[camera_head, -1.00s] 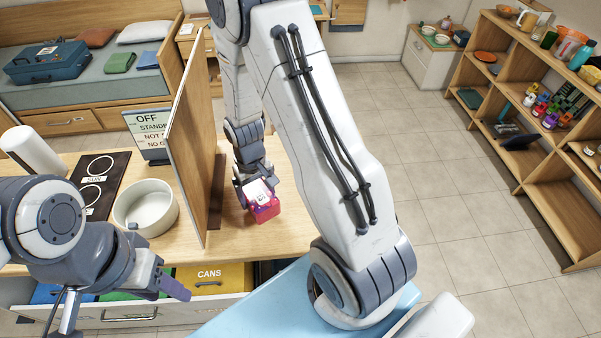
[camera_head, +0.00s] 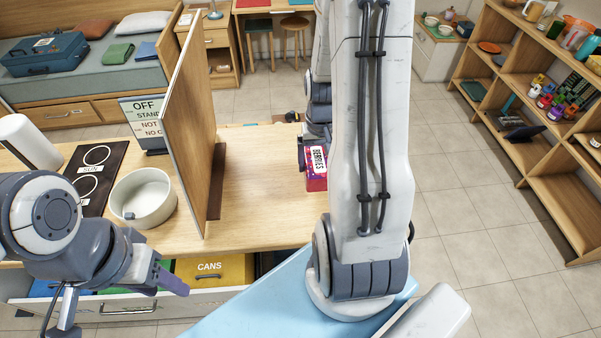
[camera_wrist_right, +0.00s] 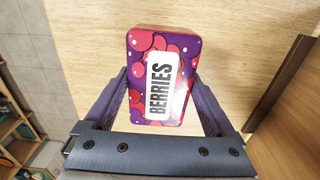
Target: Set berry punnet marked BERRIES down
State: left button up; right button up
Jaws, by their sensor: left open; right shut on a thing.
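The berry punnet (camera_head: 315,168) is a red and purple box with a white label reading BERRIES. It is at the right part of the wooden counter (camera_head: 262,165), partly hidden by my right arm in the head view. In the right wrist view the punnet (camera_wrist_right: 163,75) sits between both fingers of my right gripper (camera_wrist_right: 160,100), which is shut on it. Wood surface shows behind it; I cannot tell whether it touches the counter. My left gripper (camera_head: 172,284) is open and empty in front of the counter, by the open drawer.
An upright wooden panel (camera_head: 190,130) divides the counter. Left of it are a white bowl (camera_head: 143,200), a dark hob strip (camera_head: 92,178) and an OFF sign (camera_head: 146,122). The open drawer (camera_head: 130,306) holds a yellow CANS bin (camera_head: 212,268). The counter right of the panel is mostly clear.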

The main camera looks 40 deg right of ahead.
jog(key=w+a+f, duration=0.1)
jog(key=w+a+f+p, duration=0.1)
jog(key=w+a, duration=0.1)
jog(key=shift+w+a+f, duration=0.15)
jog(key=shift+w+f, duration=0.05)
jog(key=shift+f, duration=0.2)
notch_tip(320, 180, down, 4)
jog(key=shift+r+p, duration=0.15)
jog(key=shift+p, duration=0.3)
jog(key=shift+f, duration=0.2)
jog(key=shift+f, duration=0.15)
jog(key=o, duration=1.3)
